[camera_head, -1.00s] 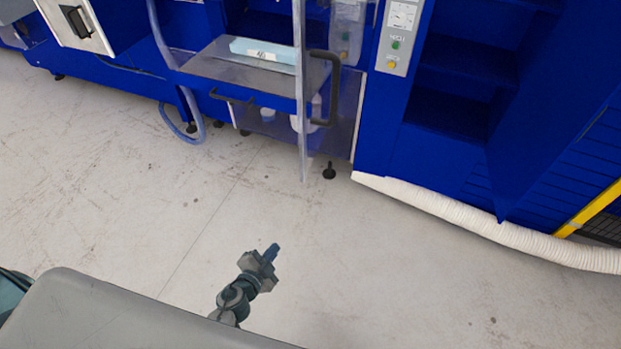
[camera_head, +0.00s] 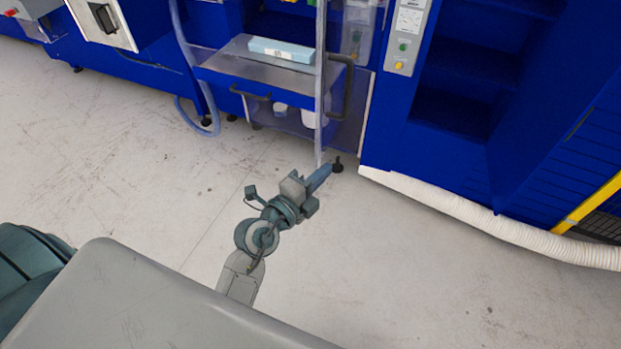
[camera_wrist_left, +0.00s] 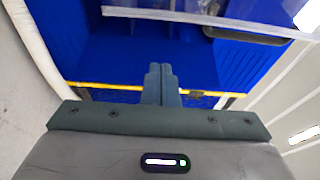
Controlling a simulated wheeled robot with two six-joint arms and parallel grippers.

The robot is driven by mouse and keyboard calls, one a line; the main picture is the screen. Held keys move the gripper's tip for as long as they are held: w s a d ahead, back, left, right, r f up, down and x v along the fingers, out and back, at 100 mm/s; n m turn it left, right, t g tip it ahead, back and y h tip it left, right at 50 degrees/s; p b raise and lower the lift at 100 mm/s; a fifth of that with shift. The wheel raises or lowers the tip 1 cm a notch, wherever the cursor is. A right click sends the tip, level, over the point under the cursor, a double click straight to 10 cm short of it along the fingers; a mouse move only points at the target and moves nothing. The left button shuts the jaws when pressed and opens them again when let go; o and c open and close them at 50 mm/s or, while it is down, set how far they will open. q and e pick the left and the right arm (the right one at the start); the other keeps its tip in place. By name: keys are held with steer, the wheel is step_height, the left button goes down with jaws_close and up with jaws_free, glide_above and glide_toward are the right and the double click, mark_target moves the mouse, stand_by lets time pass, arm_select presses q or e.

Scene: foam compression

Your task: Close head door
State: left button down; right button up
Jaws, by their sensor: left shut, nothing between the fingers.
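The head door is a clear panel (camera_head: 321,70) with a dark bar handle (camera_head: 347,85), on the blue machine at top centre in the head view. It stands open, swung out and seen nearly edge-on. My left gripper (camera_head: 320,178) is shut and empty, its fingers close to the lower end of the door's edge in the picture; I cannot tell if they touch. In the left wrist view the closed fingers (camera_wrist_left: 161,83) point toward blue panels. The door's clear edge (camera_wrist_left: 200,20) and dark handle (camera_wrist_left: 248,36) cross the top there. My right gripper is not in view.
A metal shelf (camera_head: 235,67) with a pale blue labelled block (camera_head: 282,50) sits behind the door. A control panel (camera_head: 406,38) is to the right. A white hose (camera_head: 470,212) runs along the floor at right. The grey floor (camera_head: 120,150) is clear at left.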

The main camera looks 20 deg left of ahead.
mark_target(317, 157)
arm_select(q)
steer(key=w+a, duration=0.1)
steer(key=w+p, duration=0.1)
steer(key=w, duration=0.1)
steer(key=w+a+p, duration=0.1)
steer(key=shift+w+a, duration=0.15)
steer(key=shift+a, duration=0.15)
steer(key=shift+d, duration=0.1)
stand_by(0.4)
